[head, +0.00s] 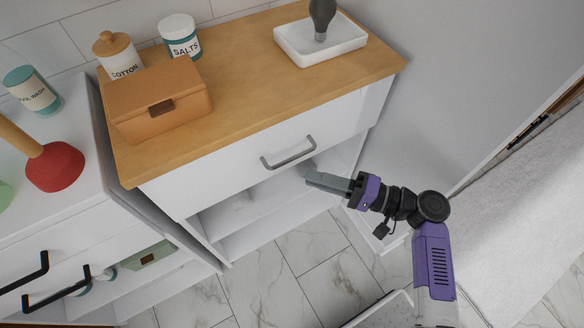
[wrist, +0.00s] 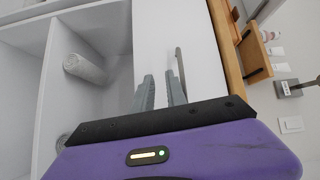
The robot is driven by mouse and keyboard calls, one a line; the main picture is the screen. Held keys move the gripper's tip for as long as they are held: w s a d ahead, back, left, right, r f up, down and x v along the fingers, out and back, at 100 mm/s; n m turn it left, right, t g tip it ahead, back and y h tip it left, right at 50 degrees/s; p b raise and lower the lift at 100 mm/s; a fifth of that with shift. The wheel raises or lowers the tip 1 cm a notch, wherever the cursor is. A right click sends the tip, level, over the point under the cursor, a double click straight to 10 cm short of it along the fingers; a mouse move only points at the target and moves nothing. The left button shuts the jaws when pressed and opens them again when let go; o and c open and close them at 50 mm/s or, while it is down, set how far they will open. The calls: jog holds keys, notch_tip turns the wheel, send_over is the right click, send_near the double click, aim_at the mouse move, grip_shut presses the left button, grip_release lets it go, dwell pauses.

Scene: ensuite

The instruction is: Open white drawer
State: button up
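The white drawer (head: 262,146) is under the wooden top of a cabinet and looks shut. Its grey bar handle (head: 288,153) runs along the front, right of the middle. My gripper (head: 308,174) is in front of the cabinet, just below the handle's right end. In the wrist view, my gripper's two fingers (wrist: 160,76) stand a little apart with nothing visible between them. The handle (wrist: 182,70) shows there beside the right fingertip, not between the fingers. The drawer front (wrist: 200,40) fills the middle of that view. I cannot tell whether the finger touches it.
The wooden top (head: 240,100) holds a brown box (head: 158,101), jars (head: 180,37) and a white tray (head: 318,42). Open shelves with a rolled towel (wrist: 84,68) lie below the drawer. A lower white cabinet with black handles (head: 58,290) stands left. Marble floor (head: 330,275) lies in front.

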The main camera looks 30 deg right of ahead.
aim_at(292, 159)
jog(key=w+a+r, duration=0.1)
jog(key=w, duration=0.1)
jog(key=w+a+r+y, duration=0.1)
jog(key=w, duration=0.1)
jog(key=w+a+r+n+y, duration=0.1)
jog(key=w, duration=0.1)
jog(key=shift+a+r, duration=0.2)
jog(key=shift+r, duration=0.2)
grip_shut()
dwell(1.4)
